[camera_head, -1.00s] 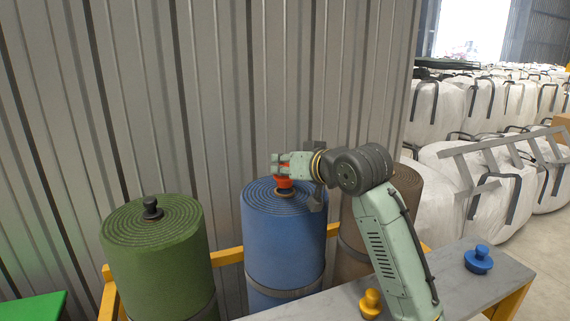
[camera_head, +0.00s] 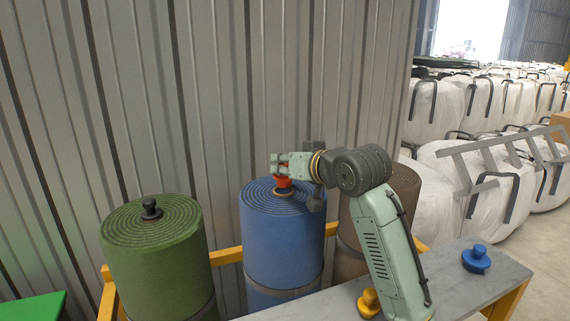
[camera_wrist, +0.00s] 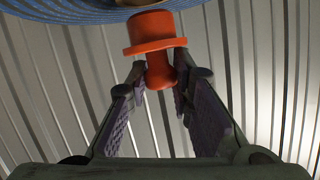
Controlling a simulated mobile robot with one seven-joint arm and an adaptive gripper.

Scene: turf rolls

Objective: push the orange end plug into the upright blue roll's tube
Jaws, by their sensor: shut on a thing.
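The upright blue roll (camera_head: 283,245) stands in the middle of the rack, its tube (camera_head: 284,193) open at the centre of the coiled top. My gripper (camera_head: 283,172) is level above the roll top, coming in from the right. It is shut on the orange end plug (camera_head: 282,182), which sits over the tube mouth. In the wrist view the fingers (camera_wrist: 160,78) grip the narrow knob of the orange plug (camera_wrist: 150,32), and its flange and wide end point towards the blue roll's edge (camera_wrist: 75,10). I cannot tell whether the plug touches the tube.
A green roll (camera_head: 155,250) with a black plug (camera_head: 151,208) stands at left, and a brown roll (camera_head: 405,188) stands behind my arm. A grey bench (camera_head: 500,282) in front holds a yellow plug (camera_head: 369,303) and a blue plug (camera_head: 476,259). A ribbed wall (camera_head: 230,100) rises behind.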

